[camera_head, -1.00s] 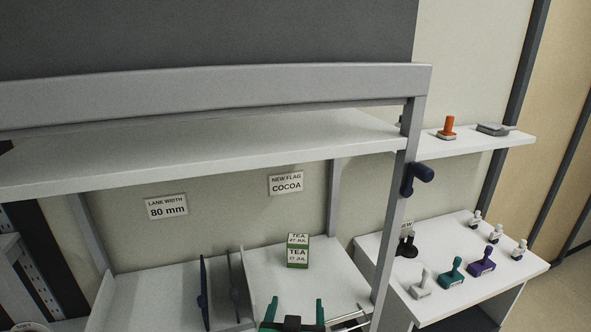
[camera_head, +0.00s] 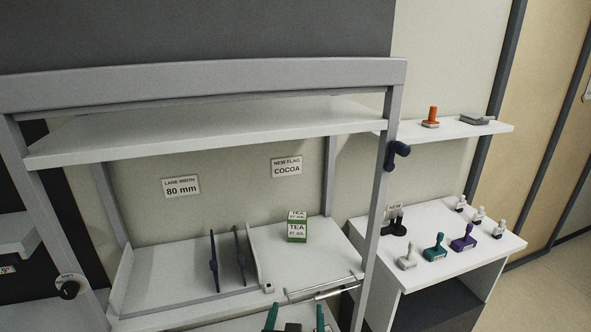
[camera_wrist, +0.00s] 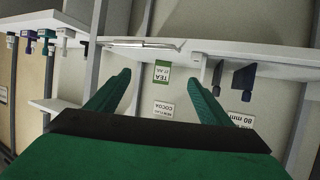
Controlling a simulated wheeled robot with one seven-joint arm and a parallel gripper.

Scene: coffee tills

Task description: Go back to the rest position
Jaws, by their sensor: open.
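My gripper (camera_head: 295,318) shows at the bottom edge of the head view, with two green fingers apart and nothing between them. In the wrist view my gripper (camera_wrist: 157,95) has its green fingers spread wide. A green and white tea box (camera_head: 297,228) stands on the right part of the lower shelf, beyond my gripper and apart from it. The tea box (camera_wrist: 162,72) also shows upside down between the fingers in the wrist view, at a distance.
Two dark dividers (camera_head: 214,262) stand on the lower shelf (camera_head: 165,285). A metal rail (camera_head: 325,287) runs along its front right. A grey frame post (camera_head: 378,200) stands right of it. A side table (camera_head: 450,260) holds several stamps. An upper shelf (camera_head: 200,135) spans above.

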